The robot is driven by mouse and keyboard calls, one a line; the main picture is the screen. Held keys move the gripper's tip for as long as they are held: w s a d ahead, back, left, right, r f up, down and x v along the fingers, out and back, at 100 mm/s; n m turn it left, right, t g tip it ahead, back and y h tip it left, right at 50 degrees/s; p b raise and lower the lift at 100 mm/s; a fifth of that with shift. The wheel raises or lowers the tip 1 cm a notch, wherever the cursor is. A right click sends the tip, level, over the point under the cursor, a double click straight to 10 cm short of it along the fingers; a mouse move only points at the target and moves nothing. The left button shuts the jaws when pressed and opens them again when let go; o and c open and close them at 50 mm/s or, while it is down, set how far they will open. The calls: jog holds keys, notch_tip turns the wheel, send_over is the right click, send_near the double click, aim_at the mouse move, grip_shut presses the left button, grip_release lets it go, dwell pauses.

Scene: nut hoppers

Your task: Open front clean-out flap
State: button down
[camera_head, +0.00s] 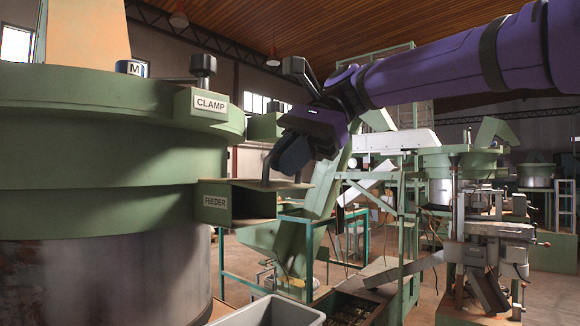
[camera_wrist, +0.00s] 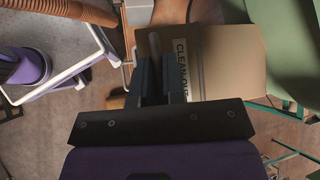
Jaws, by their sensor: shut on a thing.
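The green feeder box (camera_head: 214,202) juts from the big round hopper (camera_head: 95,150) at the left of the head view. Its front mouth shows dark and open. The clean-out flap (camera_head: 290,185) stands out about level from the box's top edge, above the mouth. In the wrist view the flap (camera_wrist: 228,62) is a tan panel with a partly hidden "CLEAN-OUT" label (camera_wrist: 181,62).
A grey bin (camera_head: 270,312) stands below the feeder box. Green machine frames (camera_head: 400,215) stand to the right, behind my arm.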

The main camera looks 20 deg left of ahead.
jog(key=shift+a+r+m+h, duration=0.2)
jog(key=shift+r+m+h, duration=0.1)
jog(key=shift+h, duration=0.1)
dwell(0.3)
jog(key=c, duration=1.2)
grip_release()
jog(key=shift+w, duration=0.1)
jog(key=v, duration=1)
jog(key=shift+w+r, duration=0.2)
jog(key=shift+w, duration=0.15)
jog(key=shift+d, duration=0.1)
